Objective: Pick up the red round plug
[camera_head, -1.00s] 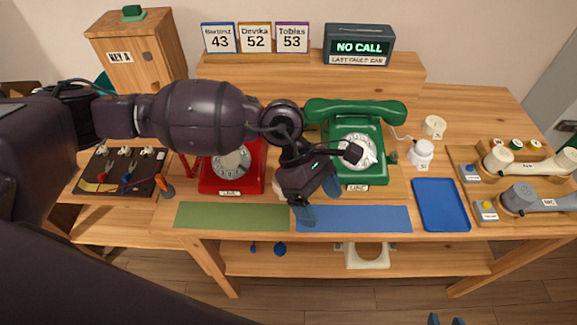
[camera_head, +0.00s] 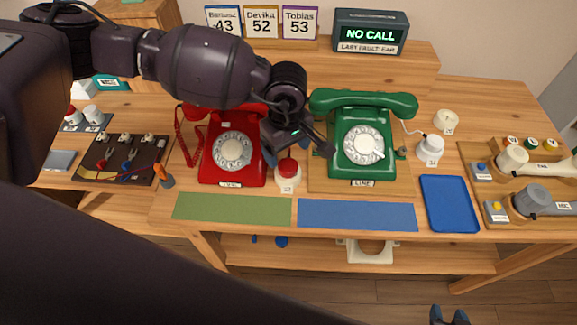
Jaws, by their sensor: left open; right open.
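A round plug with a red top and a white labelled base (camera_head: 288,178) stands upright on the table between the red phone (camera_head: 232,172) and the green phone (camera_head: 362,168). My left gripper (camera_head: 287,152) is open with blue fingertips, just behind and above the plug's red top. Its fingers partly overlap the view near the top, and I cannot tell whether they touch it. My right gripper (camera_head: 449,317) is open and empty at the bottom edge, well away from the table top.
A green mat (camera_head: 232,208) and blue mat (camera_head: 357,215) lie in front. A blue tray (camera_head: 448,204) and white plug (camera_head: 430,150) stand to the right. Another red-topped plug (camera_head: 72,117) is far left. A switch board (camera_head: 122,158) stands left of the red phone.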

